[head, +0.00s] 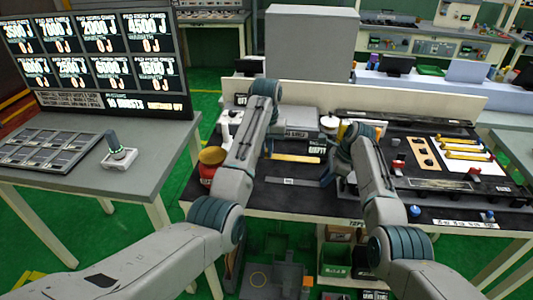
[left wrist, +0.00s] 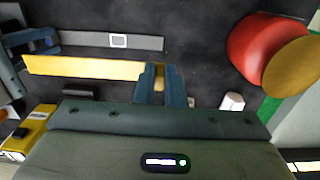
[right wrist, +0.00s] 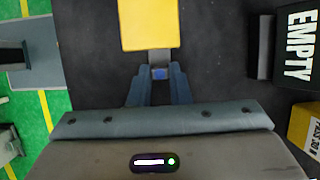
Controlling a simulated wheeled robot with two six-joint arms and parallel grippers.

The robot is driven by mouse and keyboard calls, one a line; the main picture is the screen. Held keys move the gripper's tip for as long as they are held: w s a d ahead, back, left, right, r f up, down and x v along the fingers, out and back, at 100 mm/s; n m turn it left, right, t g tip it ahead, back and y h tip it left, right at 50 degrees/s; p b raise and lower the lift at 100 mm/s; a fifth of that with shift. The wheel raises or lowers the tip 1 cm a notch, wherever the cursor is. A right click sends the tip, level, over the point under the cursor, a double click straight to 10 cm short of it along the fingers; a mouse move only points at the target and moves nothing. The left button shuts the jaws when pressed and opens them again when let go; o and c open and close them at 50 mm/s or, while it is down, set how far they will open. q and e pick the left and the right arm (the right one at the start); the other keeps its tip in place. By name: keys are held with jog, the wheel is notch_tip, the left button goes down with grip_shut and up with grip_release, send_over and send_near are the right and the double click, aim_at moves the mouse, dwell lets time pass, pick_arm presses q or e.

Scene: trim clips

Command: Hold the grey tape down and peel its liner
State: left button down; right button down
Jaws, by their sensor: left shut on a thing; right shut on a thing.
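A long yellow strip (head: 295,158) lies across the black mat, with a shorter grey strip (head: 288,181) in front of it. In the left wrist view the grey strip (left wrist: 95,40) has a white square on it, and neither gripper touches it. My left gripper (left wrist: 159,78) is shut on one end of the yellow strip (left wrist: 85,67). My right gripper (right wrist: 159,73) is shut at a small grey tab (right wrist: 158,57) that extends from the other end of the yellow strip (right wrist: 147,25). A blue bit shows between its fingertips. I cannot tell which strip carries the liner.
A red jar with a tan lid (left wrist: 255,45) stands beside my left gripper. A black box marked EMPTY (right wrist: 297,45) and a yellow box (right wrist: 305,128) are near my right gripper. A rack with yellow rods (head: 465,148) is at the right.

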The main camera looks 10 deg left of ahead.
jog(key=c, duration=1.3)
grip_release()
